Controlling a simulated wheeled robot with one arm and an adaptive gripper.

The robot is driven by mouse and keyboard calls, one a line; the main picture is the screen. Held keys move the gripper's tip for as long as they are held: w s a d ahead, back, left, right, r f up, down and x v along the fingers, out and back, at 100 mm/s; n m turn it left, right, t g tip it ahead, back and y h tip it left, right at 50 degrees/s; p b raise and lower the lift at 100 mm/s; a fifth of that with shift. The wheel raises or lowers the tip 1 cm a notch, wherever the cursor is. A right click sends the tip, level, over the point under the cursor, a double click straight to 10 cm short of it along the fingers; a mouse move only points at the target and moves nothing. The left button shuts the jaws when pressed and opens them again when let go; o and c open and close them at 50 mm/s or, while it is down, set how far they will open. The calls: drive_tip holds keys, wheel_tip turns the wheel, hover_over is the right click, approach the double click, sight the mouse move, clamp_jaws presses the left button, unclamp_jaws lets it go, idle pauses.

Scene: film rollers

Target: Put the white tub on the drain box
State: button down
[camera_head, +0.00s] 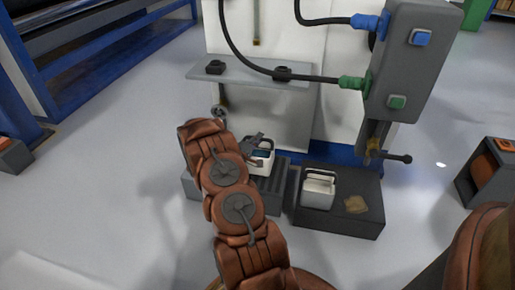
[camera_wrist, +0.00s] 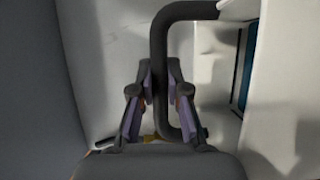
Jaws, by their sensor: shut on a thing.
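The white tub (camera_head: 263,163) shows beside my gripper (camera_head: 254,142) in the head view, with something teal inside. In the wrist view my gripper (camera_wrist: 160,78) is shut on the tub's dark bent handle (camera_wrist: 185,12). The tub's pale wall (camera_wrist: 290,85) and a teal edge fill the right side there. A grey slotted box (camera_head: 269,190), which looks like the drain box, lies below the tub in the head view. My arm hides part of both. I cannot tell whether the tub touches the box.
A grey shelf (camera_head: 250,77) juts out above. A grey control box (camera_head: 406,60) with cables hangs at right.

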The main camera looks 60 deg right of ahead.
drive_tip(key=shift+w+d+f, duration=0.1)
drive_tip(key=shift+w+f, duration=0.05)
drive_tip(key=shift+f+b, duration=1.05)
drive_tip(key=shift+f, duration=0.7)
drive_tip(key=c, duration=1.2)
unclamp_jaws()
drive_tip(key=shift+o, duration=0.2)
